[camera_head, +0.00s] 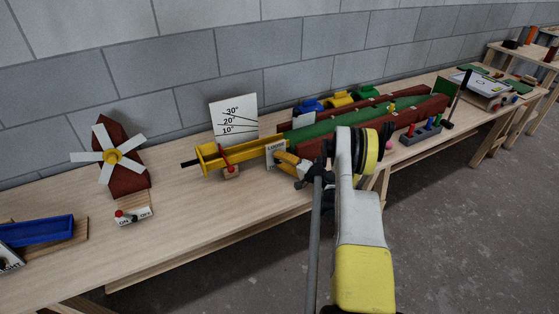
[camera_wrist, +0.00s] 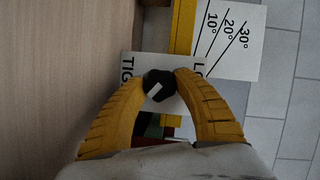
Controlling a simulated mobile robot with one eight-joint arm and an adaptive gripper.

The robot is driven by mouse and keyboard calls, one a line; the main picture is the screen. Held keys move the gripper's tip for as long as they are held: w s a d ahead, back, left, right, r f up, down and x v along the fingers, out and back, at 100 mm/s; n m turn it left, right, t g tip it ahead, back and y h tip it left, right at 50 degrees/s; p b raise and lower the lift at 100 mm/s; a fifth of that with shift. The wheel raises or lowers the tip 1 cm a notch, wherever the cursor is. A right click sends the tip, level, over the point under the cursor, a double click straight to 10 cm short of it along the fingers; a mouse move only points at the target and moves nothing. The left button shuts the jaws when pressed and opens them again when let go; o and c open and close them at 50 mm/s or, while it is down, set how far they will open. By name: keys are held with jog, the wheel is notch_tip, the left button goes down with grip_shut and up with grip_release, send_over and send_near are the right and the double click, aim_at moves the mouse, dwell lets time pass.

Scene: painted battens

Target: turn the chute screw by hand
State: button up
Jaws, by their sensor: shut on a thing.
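The chute screw (camera_wrist: 157,84) is a dark round knob with a white mark, seen end-on in the wrist view. My gripper (camera_wrist: 159,80) has its two yellow fingers shut on the knob, one on each side. The knob sits in front of a white label plate (camera_wrist: 128,64), where "TIG" and "LO" can be read; my fingers hide the rest. In the head view the label plate (camera_head: 275,155) stands at the chute's near side, and my gripper (camera_head: 289,162) reaches it from the right. The knob itself is hidden there. The yellow chute (camera_head: 235,152) lies along the bench.
A white angle card (camera_head: 233,119) marked 10°, 20° and 30° stands behind the chute. A red-brown windmill (camera_head: 125,177) and a switch box (camera_head: 132,216) are to the left. A long green lane (camera_head: 350,122) with red-brown sides runs right. The bench front (camera_head: 220,230) is clear.

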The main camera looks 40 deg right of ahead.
jog(key=shift+m, duration=0.4)
jog(key=o, duration=1.2)
jog(key=shift+c, duration=0.2)
jog(key=shift+s+d+r, duration=0.1)
jog(key=shift+s+d, duration=0.1)
jog(key=shift+s, duration=1)
jog(key=shift+s+d+r, duration=0.15)
jog(key=shift+s, duration=1.1)
jog(key=shift+s+d+r, duration=0.1)
jog(key=shift+s+d, duration=0.1)
jog(key=shift+s, duration=1)
